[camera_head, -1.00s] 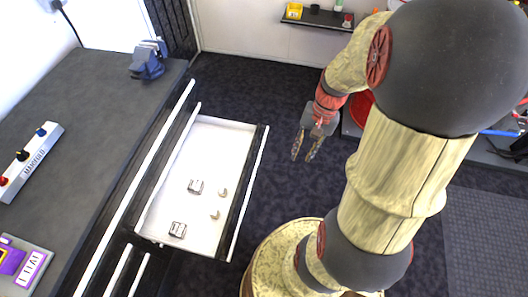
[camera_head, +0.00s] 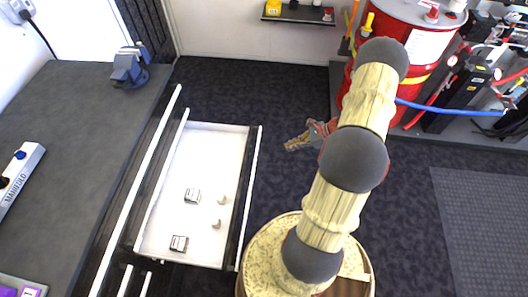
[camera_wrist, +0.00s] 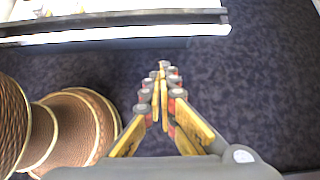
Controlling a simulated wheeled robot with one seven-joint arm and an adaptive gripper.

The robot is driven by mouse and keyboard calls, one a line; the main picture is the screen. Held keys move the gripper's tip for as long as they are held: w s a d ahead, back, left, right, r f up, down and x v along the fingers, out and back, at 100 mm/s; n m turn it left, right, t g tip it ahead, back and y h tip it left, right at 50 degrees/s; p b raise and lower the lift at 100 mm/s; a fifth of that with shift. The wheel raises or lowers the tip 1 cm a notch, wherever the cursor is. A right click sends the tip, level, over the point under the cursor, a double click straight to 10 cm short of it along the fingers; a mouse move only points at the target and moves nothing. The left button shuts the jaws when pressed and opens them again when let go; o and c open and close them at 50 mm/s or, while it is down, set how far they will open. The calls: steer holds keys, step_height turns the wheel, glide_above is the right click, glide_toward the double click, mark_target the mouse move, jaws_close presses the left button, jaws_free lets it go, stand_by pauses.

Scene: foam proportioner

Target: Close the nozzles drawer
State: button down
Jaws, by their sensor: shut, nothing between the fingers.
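The open drawer (camera_head: 207,160) sticks out from the workbench on the left in the head view. It is white inside, with a dark front that has a long white handle bar (camera_head: 250,185). Two small dark-and-white blocks and two small pale pieces lie in it. I cannot read a label on it. My gripper (camera_head: 289,146) is to the right of the drawer front, apart from it, with its fingers pointing left. In the wrist view my gripper (camera_wrist: 162,68) has its fingertips together and empty. The drawer's front edge and bar (camera_wrist: 120,38) cross the top left there.
The grey workbench (camera_head: 85,130) carries a blue vise (camera_head: 129,66) and a manifold box (camera_head: 18,172). Other white handle bars (camera_head: 125,280) show below the drawer. A red tank (camera_head: 405,60) stands at the back right. Dark floor is clear around my gripper.

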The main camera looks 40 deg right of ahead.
steer(key=w+a+r+b+x, duration=0.1)
steer(key=b+x, duration=0.3)
steer(key=x, duration=0.9)
steer(key=shift+w+a+r, duration=0.15)
steer(key=shift+a+r, duration=0.1)
steer(key=shift+r, duration=0.3)
